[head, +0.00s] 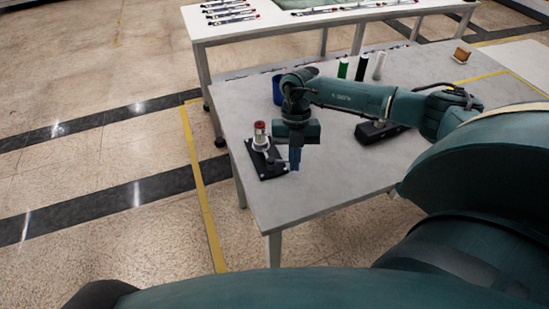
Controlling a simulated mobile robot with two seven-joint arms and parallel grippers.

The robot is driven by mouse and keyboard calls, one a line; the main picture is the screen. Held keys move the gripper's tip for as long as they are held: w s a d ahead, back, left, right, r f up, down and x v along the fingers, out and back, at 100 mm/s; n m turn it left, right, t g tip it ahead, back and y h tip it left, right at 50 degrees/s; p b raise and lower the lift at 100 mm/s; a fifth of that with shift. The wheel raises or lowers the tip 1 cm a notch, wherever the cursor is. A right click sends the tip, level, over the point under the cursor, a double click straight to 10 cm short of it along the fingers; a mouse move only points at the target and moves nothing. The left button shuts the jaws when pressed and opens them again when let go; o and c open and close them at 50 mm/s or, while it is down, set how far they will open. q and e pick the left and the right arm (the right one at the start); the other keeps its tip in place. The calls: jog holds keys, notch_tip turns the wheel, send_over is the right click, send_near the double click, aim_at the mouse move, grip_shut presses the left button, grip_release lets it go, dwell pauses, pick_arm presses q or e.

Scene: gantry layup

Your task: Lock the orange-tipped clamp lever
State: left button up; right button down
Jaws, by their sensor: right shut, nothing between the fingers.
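A small clamp fixture stands on the near left corner of the grey table, with a black base plate (267,170) and an upright silver post with a red-orange top (260,131). I take this top to be the orange tip; the lever's exact position is too small to tell. My right gripper (295,163) points down just right of the post, over or beside the right part of the base plate. Its fingers are shut with nothing held. Whether they touch the fixture cannot be told. My left gripper is not in view.
Behind my right arm are a blue container (278,90) and green, black and white cylinders (361,68). A black device (378,133) lies under the arm. The near middle of the grey table (320,190) is clear. Another table (290,29) stands behind.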

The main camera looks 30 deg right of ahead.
jog(key=shift+w, duration=0.1)
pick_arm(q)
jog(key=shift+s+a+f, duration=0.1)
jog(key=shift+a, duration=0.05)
pick_arm(e)
jog(key=shift+a, duration=0.1)
jog(key=shift+w+a, duration=0.3)
jog(key=shift+a, duration=0.25)
jog(key=shift+s, duration=0.1)
